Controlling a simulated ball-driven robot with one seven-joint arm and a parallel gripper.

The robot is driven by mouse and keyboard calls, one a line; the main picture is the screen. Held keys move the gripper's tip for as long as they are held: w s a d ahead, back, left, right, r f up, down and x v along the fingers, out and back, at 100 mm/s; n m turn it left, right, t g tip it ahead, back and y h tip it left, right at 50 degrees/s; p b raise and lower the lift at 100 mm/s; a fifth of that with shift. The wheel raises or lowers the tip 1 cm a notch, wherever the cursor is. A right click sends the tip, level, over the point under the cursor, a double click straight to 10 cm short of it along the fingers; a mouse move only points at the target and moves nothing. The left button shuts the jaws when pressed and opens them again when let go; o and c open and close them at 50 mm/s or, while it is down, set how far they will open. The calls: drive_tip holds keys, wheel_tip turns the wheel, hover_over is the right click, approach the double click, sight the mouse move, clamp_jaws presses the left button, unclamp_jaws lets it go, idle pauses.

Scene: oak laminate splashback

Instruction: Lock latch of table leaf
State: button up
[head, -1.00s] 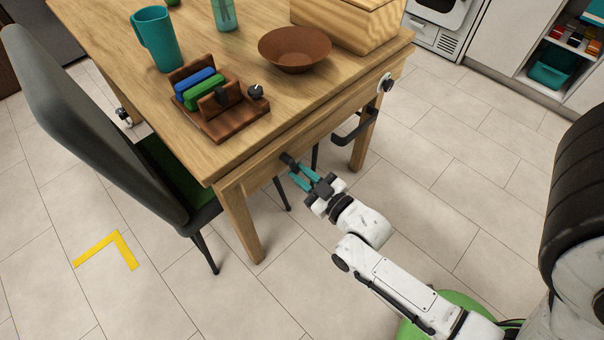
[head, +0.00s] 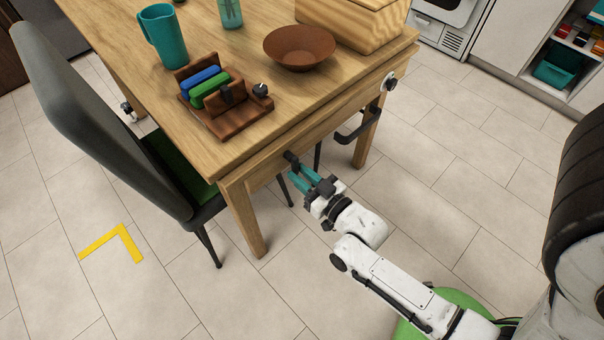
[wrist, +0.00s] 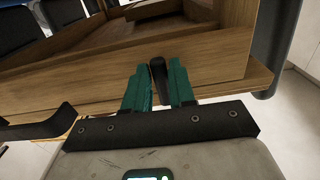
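The table leaf's latch (head: 291,157) is a small dark lever on the front edge of the wooden table (head: 246,205). It also shows in the wrist view (wrist: 158,78), between the fingers and slightly tilted. My gripper (head: 298,171) has teal fingers reaching to the latch from the front right. In the wrist view my gripper (wrist: 160,85) has one finger on each side of the lever, with almost no gap, and looks shut on it. The exact contact is partly hidden.
A dark bar handle (head: 357,127) sticks out from the table edge to the right; a round white-and-black knob (head: 389,84) is beyond it. A dark chair (head: 105,130) stands at the left. A bowl (head: 299,47), jug (head: 163,36) and wooden rack (head: 225,104) are on top. Floor in front is clear.

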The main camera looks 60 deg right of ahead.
drive_tip(key=o, duration=0.3)
drive_tip(key=shift+o, duration=0.2)
drive_tip(key=v, duration=1)
drive_tip(key=shift+s, duration=0.4)
drive_tip(key=shift+a, duration=0.1)
